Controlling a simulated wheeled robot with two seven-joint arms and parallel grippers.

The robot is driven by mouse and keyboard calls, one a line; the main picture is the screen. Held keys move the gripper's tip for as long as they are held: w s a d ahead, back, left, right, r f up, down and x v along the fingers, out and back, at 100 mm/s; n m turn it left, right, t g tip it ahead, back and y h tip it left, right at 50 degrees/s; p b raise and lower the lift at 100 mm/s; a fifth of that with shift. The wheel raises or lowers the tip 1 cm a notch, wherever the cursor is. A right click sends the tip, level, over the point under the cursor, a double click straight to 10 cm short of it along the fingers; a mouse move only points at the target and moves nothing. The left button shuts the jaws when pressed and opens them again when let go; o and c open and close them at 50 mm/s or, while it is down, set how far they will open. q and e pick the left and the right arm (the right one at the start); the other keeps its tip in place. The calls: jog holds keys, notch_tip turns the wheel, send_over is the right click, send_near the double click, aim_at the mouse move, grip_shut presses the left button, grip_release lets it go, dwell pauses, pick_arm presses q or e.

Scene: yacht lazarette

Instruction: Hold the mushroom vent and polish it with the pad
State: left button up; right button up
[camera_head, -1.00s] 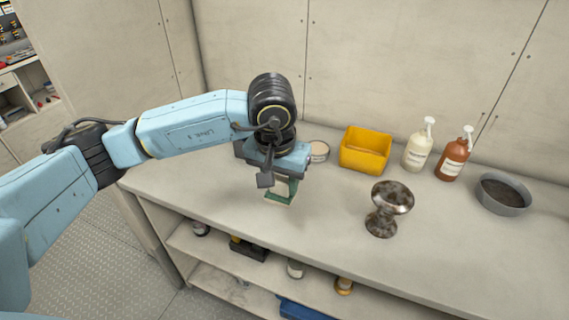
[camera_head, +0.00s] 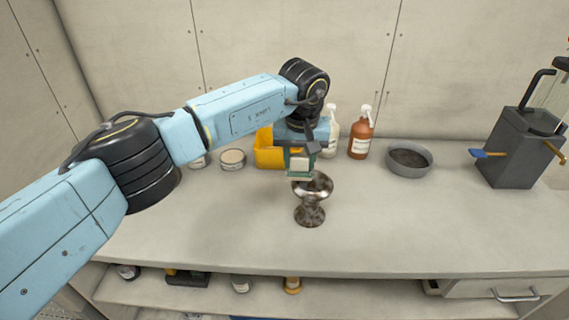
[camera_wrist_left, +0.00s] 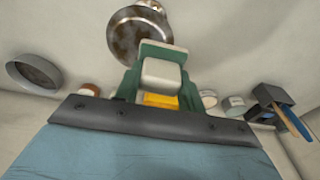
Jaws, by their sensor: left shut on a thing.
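The mushroom vent (camera_head: 311,212), a mottled brown and silver metal piece with a wide cap and narrow waist, stands upright on the bench. Its cap also shows at the top of the left wrist view (camera_wrist_left: 132,32). My left gripper (camera_head: 301,168) is shut on the polishing pad (camera_head: 300,174), a pale block with a green face, which also shows in the left wrist view (camera_wrist_left: 162,75). The pad is at the cap, over its back left part; I cannot tell whether they touch. My right gripper is not in view.
Behind my left gripper are a yellow bin (camera_head: 266,150), a white pump bottle (camera_head: 331,135) and a brown pump bottle (camera_head: 361,135). A grey bowl (camera_head: 409,160) and a dark grey box with tools (camera_head: 512,150) stand to the right. A round tin (camera_head: 232,159) is left. The front bench is clear.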

aim_at(326, 181)
pick_arm(q)
jog(key=shift+d, duration=0.6)
jog(key=d+b, duration=0.2)
jog(key=d, duration=0.2)
jog(key=shift+d+f, duration=0.1)
jog(key=shift+d, duration=0.05)
jog(key=shift+d+b, duration=0.5)
